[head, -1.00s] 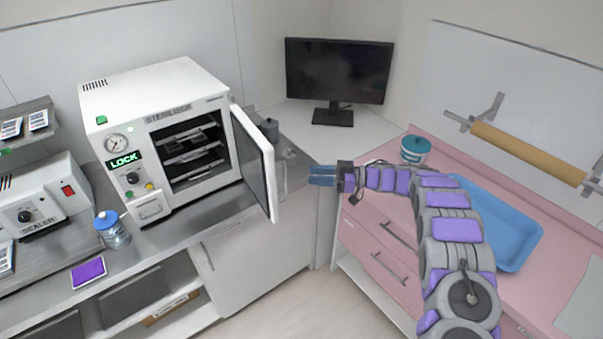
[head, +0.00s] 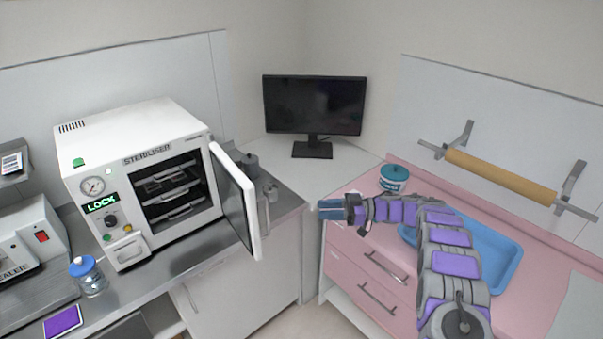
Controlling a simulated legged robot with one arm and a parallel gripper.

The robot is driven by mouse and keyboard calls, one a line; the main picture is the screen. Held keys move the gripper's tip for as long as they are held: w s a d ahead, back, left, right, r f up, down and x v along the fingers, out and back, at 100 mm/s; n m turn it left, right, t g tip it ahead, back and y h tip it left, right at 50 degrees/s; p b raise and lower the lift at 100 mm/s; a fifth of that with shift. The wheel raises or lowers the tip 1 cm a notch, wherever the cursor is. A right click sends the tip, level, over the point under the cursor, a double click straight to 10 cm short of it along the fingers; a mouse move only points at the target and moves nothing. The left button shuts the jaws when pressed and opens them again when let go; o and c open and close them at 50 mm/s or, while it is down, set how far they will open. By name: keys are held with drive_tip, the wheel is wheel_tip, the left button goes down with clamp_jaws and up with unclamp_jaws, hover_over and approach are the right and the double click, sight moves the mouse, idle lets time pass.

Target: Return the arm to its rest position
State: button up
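My arm rises from the bottom right and bends left, in front of the pink drawer cabinet. My gripper (head: 331,209) is at its left end, with blue fingers pointing left, in the gap between the steriliser's door and the pink cabinet. Nothing shows between the fingers, but they are small and seen from the side, so their opening is unclear. The white steriliser (head: 145,178) stands on the left counter. Its door (head: 236,200) hangs open, and racks with dark trays show inside. Part of the blue tray (head: 497,262) is hidden behind my arm.
The pink cabinet (head: 345,260) has a tub (head: 394,179) on top. A monitor (head: 314,104) stands in the corner. A jar with a blue lid (head: 88,276) stands at the left counter's front. A paper roll (head: 500,176) hangs on the right wall.

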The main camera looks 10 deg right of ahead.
drive_tip(key=w+d+r+m+t+h, duration=0.3)
drive_tip(key=w+r+m+t+h, duration=0.45)
drive_tip(key=w+r, duration=0.65)
drive_tip(key=s+d+r+m+t+h, duration=0.3)
drive_tip(key=s+d+r+m+h, duration=0.25)
drive_tip(key=r+h, duration=0.5)
drive_tip(key=s+a+f+g, duration=0.5)
drive_tip(key=s+a, duration=0.1)
drive_tip(key=s, duration=1.3)
drive_tip(key=s+a+f+m+g, duration=0.1)
drive_tip(key=s+a+f+g, duration=0.5)
drive_tip(key=s, duration=1.3)
drive_tip(key=s+a+f+m+g+b, duration=0.1)
drive_tip(key=s+a+f+g, duration=0.4)
drive_tip(key=s, duration=1.5)
drive_tip(key=shift+a+f, duration=0.35)
drive_tip(key=shift+a, duration=0.75)
